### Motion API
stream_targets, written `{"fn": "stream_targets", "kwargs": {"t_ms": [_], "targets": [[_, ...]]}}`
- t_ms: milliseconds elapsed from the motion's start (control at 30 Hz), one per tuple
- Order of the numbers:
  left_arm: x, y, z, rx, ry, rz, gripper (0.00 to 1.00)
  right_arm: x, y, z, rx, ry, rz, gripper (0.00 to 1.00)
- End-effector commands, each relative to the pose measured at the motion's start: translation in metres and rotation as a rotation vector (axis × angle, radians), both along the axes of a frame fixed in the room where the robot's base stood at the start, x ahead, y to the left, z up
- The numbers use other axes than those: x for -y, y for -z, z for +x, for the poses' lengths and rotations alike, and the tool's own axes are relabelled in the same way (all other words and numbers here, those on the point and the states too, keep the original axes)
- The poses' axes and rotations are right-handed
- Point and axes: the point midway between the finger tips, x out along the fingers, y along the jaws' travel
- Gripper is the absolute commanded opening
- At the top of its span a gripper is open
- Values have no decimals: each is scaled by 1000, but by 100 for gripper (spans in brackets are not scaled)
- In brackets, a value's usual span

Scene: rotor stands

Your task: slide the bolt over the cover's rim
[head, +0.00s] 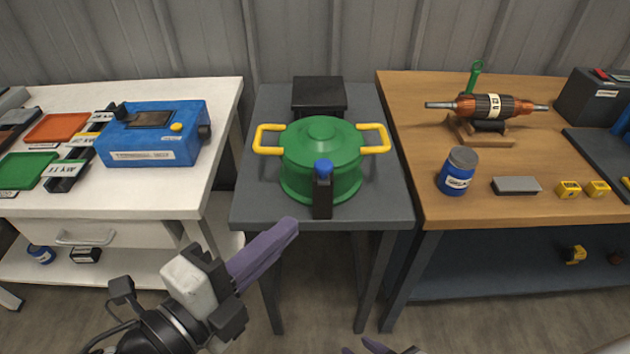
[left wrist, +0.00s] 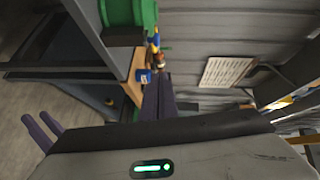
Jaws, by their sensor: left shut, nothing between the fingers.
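The green round cover (head: 321,132) has two yellow side handles and stands on the grey middle table. At its front is the bolt, an upright black piece (head: 322,196) with a blue knob (head: 323,168) at the rim; whether it overlaps the rim is unclear. My left gripper (head: 291,226) has its purple fingers together, empty, in front of the table and apart from the bolt. Its fingers also show in the left wrist view (left wrist: 158,98), where part of a green body (left wrist: 127,14) is at the top. My right gripper's purple fingertips (head: 364,347) barely enter the bottom edge, spread apart.
A black block (head: 318,94) stands behind the cover. The white table at left holds a blue box (head: 153,137) and trays. The wooden table at right holds a rotor on a stand (head: 488,108), a blue jar (head: 458,172), a grey block (head: 516,186) and yellow pieces.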

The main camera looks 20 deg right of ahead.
Motion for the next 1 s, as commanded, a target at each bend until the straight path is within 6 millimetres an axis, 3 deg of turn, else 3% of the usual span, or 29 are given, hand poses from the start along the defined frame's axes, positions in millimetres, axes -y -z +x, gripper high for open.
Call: {"fn": "stream_targets", "kwargs": {"t_ms": [167, 567, 733, 1000], "targets": [[16, 0, 12, 0, 0, -3, 0, 0, -3, 0, -2, -1, -1, 31], [82, 11, 62, -1, 1, -2, 0, 0, -9, -1, -3, -1, -1, 31], [82, 16, 87, -1, -1, 1, 0, 0, -12, -1, -2, -1, -1, 31], [83, 19, 99, -2, 1, -1, 0, 0, -13, 0, -1, -1, 0, 31]]}}
